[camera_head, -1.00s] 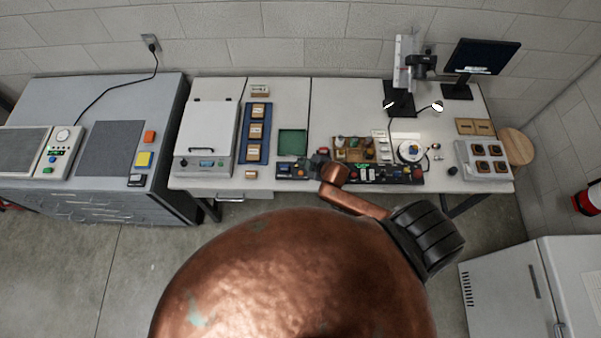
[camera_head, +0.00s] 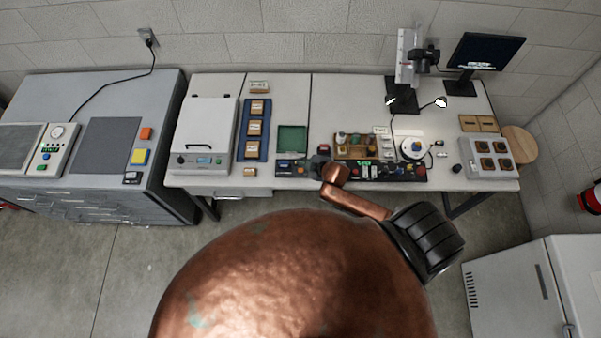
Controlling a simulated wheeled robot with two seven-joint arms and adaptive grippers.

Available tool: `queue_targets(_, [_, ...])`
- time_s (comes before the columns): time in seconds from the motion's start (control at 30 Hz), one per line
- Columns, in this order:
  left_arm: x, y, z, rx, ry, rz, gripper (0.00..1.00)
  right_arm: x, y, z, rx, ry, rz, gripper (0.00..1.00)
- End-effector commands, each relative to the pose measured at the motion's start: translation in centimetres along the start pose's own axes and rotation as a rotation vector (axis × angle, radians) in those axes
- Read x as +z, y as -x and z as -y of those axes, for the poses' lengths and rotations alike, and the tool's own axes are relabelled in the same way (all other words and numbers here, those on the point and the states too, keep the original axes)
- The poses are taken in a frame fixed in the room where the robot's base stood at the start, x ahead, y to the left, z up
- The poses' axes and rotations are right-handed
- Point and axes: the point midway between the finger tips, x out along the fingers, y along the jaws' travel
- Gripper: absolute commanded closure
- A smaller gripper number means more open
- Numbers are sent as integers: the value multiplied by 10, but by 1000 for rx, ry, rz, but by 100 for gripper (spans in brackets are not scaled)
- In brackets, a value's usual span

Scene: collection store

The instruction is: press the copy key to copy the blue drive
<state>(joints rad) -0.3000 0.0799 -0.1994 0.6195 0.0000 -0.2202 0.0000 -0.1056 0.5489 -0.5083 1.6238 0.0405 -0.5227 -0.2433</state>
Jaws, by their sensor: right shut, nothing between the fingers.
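My right gripper (camera_head: 317,161) is small and dark at the far end of my copper arm. It is shut and empty, over or against the low dark panel strip along the table's front edge. The left part of that strip is a small dark unit (camera_head: 284,168) with a blue patch and an orange spot, just left of the gripper. The right part is a longer dark panel (camera_head: 405,174) with several coloured keys. I cannot make out which key is the copy key or pick out the blue drive at this size. My left gripper is not in view.
A wooden tray (camera_head: 343,154) of small items and a green tray (camera_head: 292,139) sit behind the panel. A blue tray (camera_head: 264,107) with boxes and a white lidded machine (camera_head: 205,135) stand left. A lamp stand, monitor (camera_head: 487,51) and grey four-socket block (camera_head: 469,150) are right.

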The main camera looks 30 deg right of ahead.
Motion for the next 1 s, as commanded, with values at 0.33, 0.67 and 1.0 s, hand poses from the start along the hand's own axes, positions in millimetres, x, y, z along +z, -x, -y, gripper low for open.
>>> queue_targets(0.33, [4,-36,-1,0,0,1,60,22,-30,22,1,0,2,100])
queue_targets(0.67, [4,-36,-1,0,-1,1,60,23,-32,23,1,0,0,100])
queue_targets(1.0, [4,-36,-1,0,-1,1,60,23,-32,23,1,0,0,100])
